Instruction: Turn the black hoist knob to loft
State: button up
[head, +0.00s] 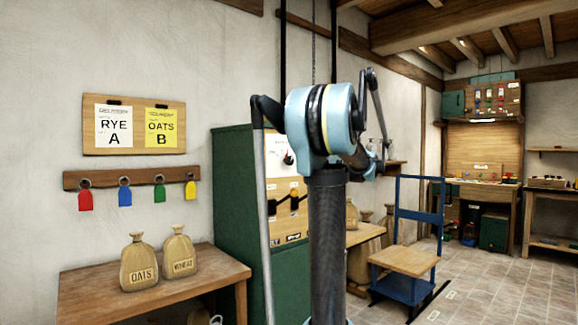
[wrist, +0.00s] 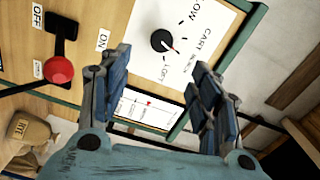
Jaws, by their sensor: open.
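The black hoist knob (wrist: 161,40) sits on a white dial plate (wrist: 212,22) in the wrist view, with the word LOFT below it in the picture and LOW at upper right. In the head view the knob (head: 288,158) shows small beside my arm, which hides my gripper.
A red-balled lever (wrist: 59,70) with ON and OFF labels stands left of the knob in the wrist view. A green cabinet (head: 232,190) stands beside the panel in the head view. A blue cart (head: 420,213) stands to the right, with open tiled floor beyond.

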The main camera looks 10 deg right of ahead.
aim_at(291, 161)
jog(key=x, duration=1.7)
jog(key=shift+w+r, duration=0.1)
jog(key=shift+w, duration=0.15)
jog(key=c, duration=1.1)
